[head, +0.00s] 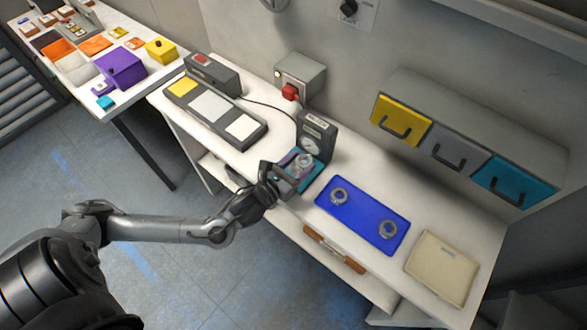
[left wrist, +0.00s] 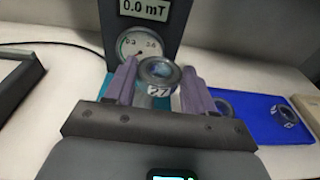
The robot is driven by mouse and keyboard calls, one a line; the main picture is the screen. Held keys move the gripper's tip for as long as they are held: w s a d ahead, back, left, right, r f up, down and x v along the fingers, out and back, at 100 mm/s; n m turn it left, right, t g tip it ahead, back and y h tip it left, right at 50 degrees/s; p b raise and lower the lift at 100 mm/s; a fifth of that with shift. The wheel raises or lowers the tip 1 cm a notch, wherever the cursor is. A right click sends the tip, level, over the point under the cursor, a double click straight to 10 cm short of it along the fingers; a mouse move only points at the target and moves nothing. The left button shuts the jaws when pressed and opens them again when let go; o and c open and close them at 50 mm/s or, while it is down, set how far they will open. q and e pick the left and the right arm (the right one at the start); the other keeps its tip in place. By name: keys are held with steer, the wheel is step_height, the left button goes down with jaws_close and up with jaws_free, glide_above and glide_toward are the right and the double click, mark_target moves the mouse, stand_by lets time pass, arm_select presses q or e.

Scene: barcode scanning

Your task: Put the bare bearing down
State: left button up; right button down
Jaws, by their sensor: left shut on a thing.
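My left gripper (head: 293,167) is shut on a bare metal bearing (left wrist: 158,76) with a label that reads 27 in the left wrist view. The bearing also shows in the head view (head: 304,160). The gripper holds it over a teal pad (head: 319,174), in front of a dark gauge unit (head: 316,136). The gauge's display reads 0.0 mT in the left wrist view (left wrist: 145,9). I cannot tell whether the bearing touches the pad. Two more bearings lie on a blue tray (head: 362,216): one at its left (head: 338,195) and one at its right (head: 388,230). My right gripper is not in view.
A dark three-pad panel (head: 215,113) stands left of the gauge. A beige tray (head: 441,268) lies at the right end. Yellow, grey and teal drawers (head: 448,146) stand at the back. An orange-brown handle (head: 334,250) is on the front edge. A side table (head: 142,67) holds coloured boxes.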

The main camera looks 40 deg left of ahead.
mark_target(293, 173)
arm_select(q)
steer(key=a+f, duration=0.1)
steer(key=a, duration=0.1)
steer(key=shift+w+a+f, duration=0.35)
steer(key=shift+w+a, duration=0.05)
steer(key=shift+f+b, duration=0.45)
steer(key=shift+f, duration=1.5)
steer(key=shift+f, duration=0.1)
steer(key=o, duration=1.2)
steer(key=shift+o, duration=0.2)
